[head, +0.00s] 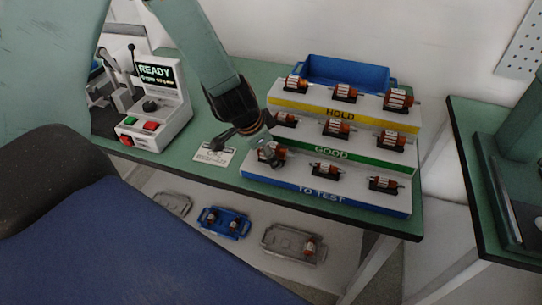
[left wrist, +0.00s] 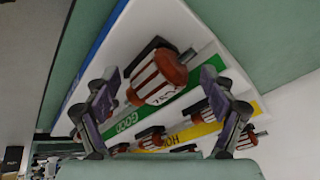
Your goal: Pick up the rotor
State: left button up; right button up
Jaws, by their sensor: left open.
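Rotors with copper-brown ends and pale striped bodies rest in black cradles on a stepped white rack. Its front step (head: 340,200) is labelled TO TEST, with GOOD and HOLD behind. My left gripper (head: 262,144) is over the left end of the front step, at the leftmost TO TEST rotor (head: 272,153), which it partly covers. In the left wrist view, my left gripper (left wrist: 160,88) is open, with its fingers apart on either side of the nearest rotor (left wrist: 158,76). That rotor sits in its cradle; I cannot tell whether a finger touches it. My right gripper is not in view.
A tester (head: 158,110) with a READY screen, lever and red and green buttons stands left of the rack. A small card (head: 213,153) lies between. A blue bin (head: 345,72) is behind the rack. A blue tray (head: 224,222) and grey trays (head: 292,243) sit on the lower shelf.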

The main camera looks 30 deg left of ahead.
pick_arm(q)
jog(key=shift+s+d+r, duration=0.1)
jog(key=shift+s+r, duration=0.05)
jog(key=shift+r, duration=0.05)
jog(key=shift+c, duration=1.2)
jog(key=shift+f, duration=0.15)
jog(key=c, duration=1.1)
jog(key=shift+w, duration=0.2)
grip_shut()
notch_tip(320, 180, up, 10)
jog(key=p, duration=0.9)
